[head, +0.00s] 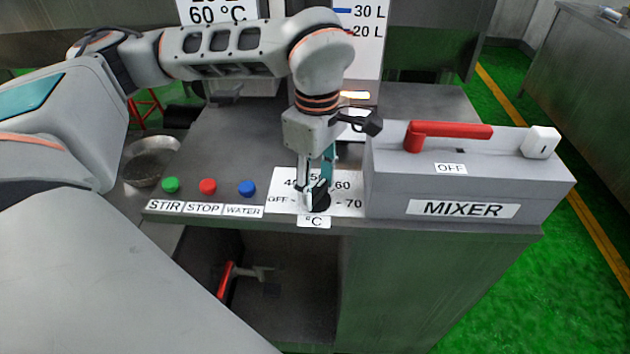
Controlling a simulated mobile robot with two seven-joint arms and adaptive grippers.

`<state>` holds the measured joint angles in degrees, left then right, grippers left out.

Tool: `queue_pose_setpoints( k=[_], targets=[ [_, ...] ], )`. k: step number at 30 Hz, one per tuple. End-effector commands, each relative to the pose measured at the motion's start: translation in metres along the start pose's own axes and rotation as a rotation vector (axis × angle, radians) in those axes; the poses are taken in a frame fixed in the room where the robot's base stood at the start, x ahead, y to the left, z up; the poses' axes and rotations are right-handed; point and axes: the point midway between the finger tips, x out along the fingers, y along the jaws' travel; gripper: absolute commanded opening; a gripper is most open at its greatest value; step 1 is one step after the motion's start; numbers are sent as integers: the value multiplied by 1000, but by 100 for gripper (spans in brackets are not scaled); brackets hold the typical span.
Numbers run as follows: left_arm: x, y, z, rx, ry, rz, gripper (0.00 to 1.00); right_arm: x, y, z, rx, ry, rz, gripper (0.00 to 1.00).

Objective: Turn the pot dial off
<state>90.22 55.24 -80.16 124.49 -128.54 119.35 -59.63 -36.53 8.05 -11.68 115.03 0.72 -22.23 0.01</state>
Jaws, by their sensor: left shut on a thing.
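The pot dial is a black knob (320,206) on a white temperature plate (283,190) on the counter. The plate reads OFF at left, then 40, 50, 60 and 70 clockwise, with a °C label in front. My left gripper (316,197) points down from above and is shut on the black knob. The fingers cover part of the knob, so I cannot tell which mark it points to. My right gripper is not in view.
A grey MIXER box (470,180) with a red lever (448,132) and white switch (541,142) stands close right of the dial. Green (170,185), red (207,187) and blue (247,188) buttons lie to the left. A metal bowl (148,160) is further left.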

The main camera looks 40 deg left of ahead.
Motion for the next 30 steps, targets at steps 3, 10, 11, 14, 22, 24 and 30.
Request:
queue_pose_setpoints(
  k=[3,10,11,14,22,24,30],
  targets=[
    [-3,0,0,-108,0,1,21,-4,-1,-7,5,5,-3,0],
    [-2,0,-1,-327,0,1,21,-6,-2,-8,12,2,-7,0],
    [-2,0,-1,-356,0,1,21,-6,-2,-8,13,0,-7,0],
    [-2,0,-1,-451,0,1,21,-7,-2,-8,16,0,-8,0],
    [-1,-1,-2,-707,0,0,21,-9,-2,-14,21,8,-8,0],
    [-1,-1,-2,-774,0,0,21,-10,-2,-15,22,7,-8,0],
    [-1,-1,-3,-964,0,1,21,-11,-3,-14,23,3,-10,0]
  ],
)
